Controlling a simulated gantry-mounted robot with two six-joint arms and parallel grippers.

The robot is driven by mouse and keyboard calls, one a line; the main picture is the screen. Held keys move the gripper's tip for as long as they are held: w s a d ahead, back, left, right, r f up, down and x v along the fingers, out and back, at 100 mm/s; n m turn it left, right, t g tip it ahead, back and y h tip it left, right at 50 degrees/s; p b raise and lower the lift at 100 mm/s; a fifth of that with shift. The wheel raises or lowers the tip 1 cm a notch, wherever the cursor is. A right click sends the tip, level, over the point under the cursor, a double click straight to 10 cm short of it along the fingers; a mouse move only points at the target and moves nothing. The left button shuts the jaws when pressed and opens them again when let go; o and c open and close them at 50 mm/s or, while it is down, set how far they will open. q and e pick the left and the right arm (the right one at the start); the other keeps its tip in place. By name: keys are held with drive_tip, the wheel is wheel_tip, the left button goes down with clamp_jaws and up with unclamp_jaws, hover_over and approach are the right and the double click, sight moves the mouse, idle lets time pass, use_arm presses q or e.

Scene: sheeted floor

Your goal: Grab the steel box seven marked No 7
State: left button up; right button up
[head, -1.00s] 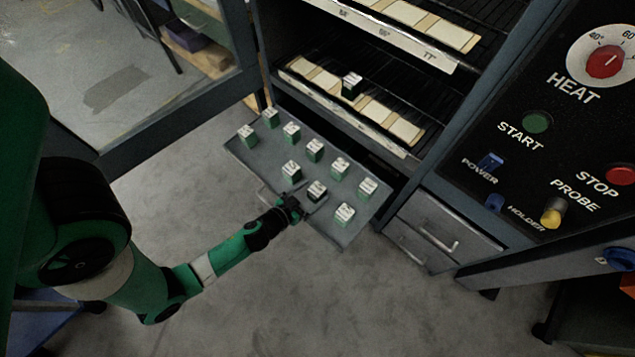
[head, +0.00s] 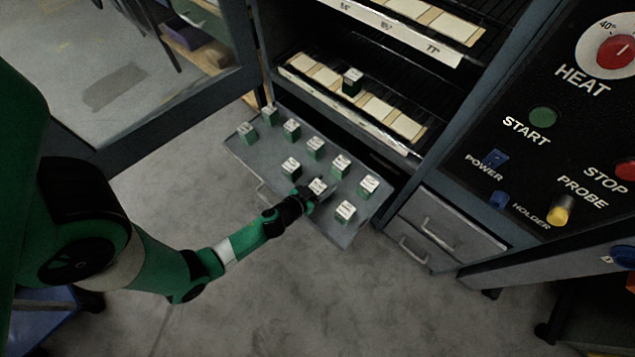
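Several small boxes with white marked tops stand on a grey drawn-out tray (head: 345,232). Most have green sides. One darker box (head: 317,186) stands near the tray's front edge; its marking is too small to read. My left gripper (head: 312,193) is right at this dark box, its fingers low beside it. Box and gripper overlap in the view, so I cannot tell whether the fingers are closed on it. Another dark box (head: 352,82) sits on the lower rack of the cabinet. My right gripper is not in view.
Green boxes stand close around the gripper, such as one to the right (head: 345,211) and one behind left (head: 291,167). The lower rack (head: 385,140) has pale plates. A control panel (head: 560,150) and small drawers (head: 440,240) are at right. The floor in front is clear.

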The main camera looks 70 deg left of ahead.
sight(320, 191)
use_arm(q)
clamp_jaws()
drive_tip(key=shift+r, duration=0.1)
drive_tip(key=shift+r+p, duration=0.3)
drive_tip(key=shift+p, duration=0.05)
wheel_tip(320, 191, up, 3)
drive_tip(key=p, duration=0.3)
drive_tip(key=shift+s+d+r, duration=0.1)
drive_tip(key=shift+r, duration=0.1)
drive_tip(key=d+r, duration=0.1)
drive_tip(key=s+d+r+p, duration=0.1)
drive_tip(key=s+d+r, duration=0.1)
drive_tip(key=r, duration=0.1)
drive_tip(key=shift+p, duration=0.35)
drive_tip(key=s+d+r+b, duration=0.1)
drive_tip(key=s+d+r, duration=0.4)
drive_tip(key=s+d, duration=0.1)
drive_tip(key=shift+s+d, duration=0.25)
drive_tip(key=shift+d, duration=0.65)
